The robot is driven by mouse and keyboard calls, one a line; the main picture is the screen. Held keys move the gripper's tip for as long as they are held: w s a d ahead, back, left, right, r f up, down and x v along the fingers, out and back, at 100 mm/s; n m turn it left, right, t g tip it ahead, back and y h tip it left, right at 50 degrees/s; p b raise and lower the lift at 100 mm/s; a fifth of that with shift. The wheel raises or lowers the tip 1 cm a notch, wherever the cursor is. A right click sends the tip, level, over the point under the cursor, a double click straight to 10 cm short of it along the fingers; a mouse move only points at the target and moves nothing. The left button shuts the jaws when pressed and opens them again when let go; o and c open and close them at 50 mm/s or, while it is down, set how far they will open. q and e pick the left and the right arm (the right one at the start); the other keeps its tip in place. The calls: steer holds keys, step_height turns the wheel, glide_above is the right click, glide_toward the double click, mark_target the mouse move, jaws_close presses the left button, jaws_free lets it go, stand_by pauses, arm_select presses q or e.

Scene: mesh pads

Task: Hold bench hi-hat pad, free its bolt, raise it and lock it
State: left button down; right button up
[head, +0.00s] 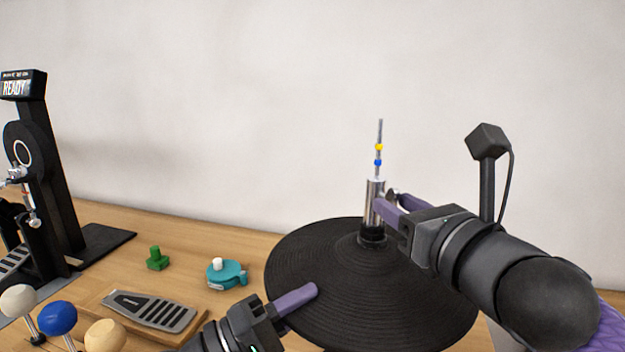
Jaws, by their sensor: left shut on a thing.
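The bench hi-hat pad (330,250) is a wide black ridged disc at the right of the bench in the head view. A silver clutch (374,192) stands upright at its centre, with a thin rod (379,135) above it bearing a yellow band and a blue band. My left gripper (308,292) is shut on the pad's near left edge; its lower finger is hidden. My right gripper (388,207) has its purple fingers at the clutch's right side, around where the bolt (393,193) partly shows. Whether the fingers touch or pinch the bolt is unclear.
A teal tool (227,274), a green knob (157,258) and a grey pedal (152,311) lie left of the pad. White, blue and tan balls on stems stand at front left. A black stand with a READY display (17,87) is far left. A black box (487,141) on a post rises behind my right arm.

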steer(key=shift+c, duration=0.3)
jaws_close()
steer(key=n, duration=0.4)
steer(key=shift+d+r+n, duration=0.1)
steer(key=shift+n, duration=0.2)
steer(key=n, duration=0.4)
steer(key=shift+n, duration=0.4)
steer(key=n, duration=0.7)
steer(key=shift+r, duration=0.1)
steer(key=shift+o, duration=1.3)
jaws_free()
steer(key=shift+f, duration=0.2)
